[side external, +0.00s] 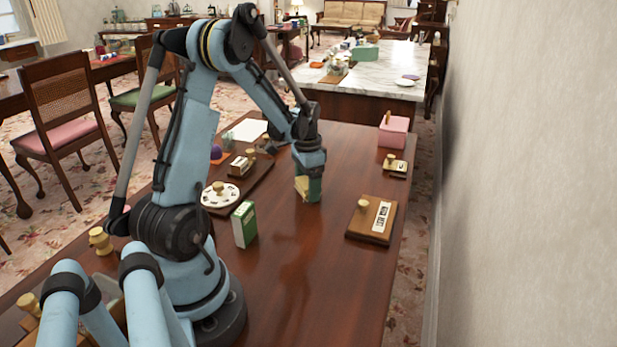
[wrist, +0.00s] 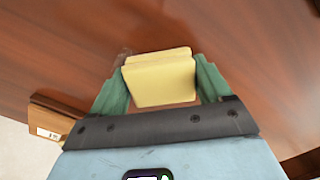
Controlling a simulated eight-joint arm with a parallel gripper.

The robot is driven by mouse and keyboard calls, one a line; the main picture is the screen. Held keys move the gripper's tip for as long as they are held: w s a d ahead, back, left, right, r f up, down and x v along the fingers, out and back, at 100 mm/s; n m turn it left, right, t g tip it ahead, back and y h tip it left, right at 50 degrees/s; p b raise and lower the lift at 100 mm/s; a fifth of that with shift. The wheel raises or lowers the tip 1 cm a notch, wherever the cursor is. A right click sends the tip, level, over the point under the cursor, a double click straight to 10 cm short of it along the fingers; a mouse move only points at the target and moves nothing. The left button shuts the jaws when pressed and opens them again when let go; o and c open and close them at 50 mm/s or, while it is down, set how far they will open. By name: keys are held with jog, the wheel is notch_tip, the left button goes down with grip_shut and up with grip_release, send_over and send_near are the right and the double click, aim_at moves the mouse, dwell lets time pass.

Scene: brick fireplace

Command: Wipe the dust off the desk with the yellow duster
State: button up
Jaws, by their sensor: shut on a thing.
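The yellow duster (wrist: 160,78) is a pale yellow block between the two green fingers of my gripper (wrist: 157,85) in the wrist view. My gripper is shut on it. In the side view my gripper (side external: 308,186) points down at the middle of the brown wooden desk (side external: 290,270), with a bit of yellow showing at its left. The duster is low over the desk; I cannot tell whether it touches. A faint greyish smudge (wrist: 122,58) lies beside the duster's upper left in the wrist view, possibly dust. No dust is clear in the side view.
A green and white box (side external: 244,224) stands left of my gripper, near a white dial (side external: 221,196) and a dark board (side external: 245,180). A wooden plaque (side external: 372,220) lies to the right, a pink box (side external: 394,131) at the far right. The desk's near middle is clear.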

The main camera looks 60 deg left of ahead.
aim_at(306, 190)
jog(key=shift+w+d, duration=0.2)
jog(key=shift+w, duration=0.15)
jog(key=shift+s+d, duration=0.1)
jog(key=shift+d, duration=0.15)
jog(key=shift+s+d, duration=1.25)
jog(key=shift+s, duration=0.05)
jog(key=w+a, duration=0.3)
jog(key=shift+s+d+r, duration=0.1)
jog(key=shift+r, duration=4)
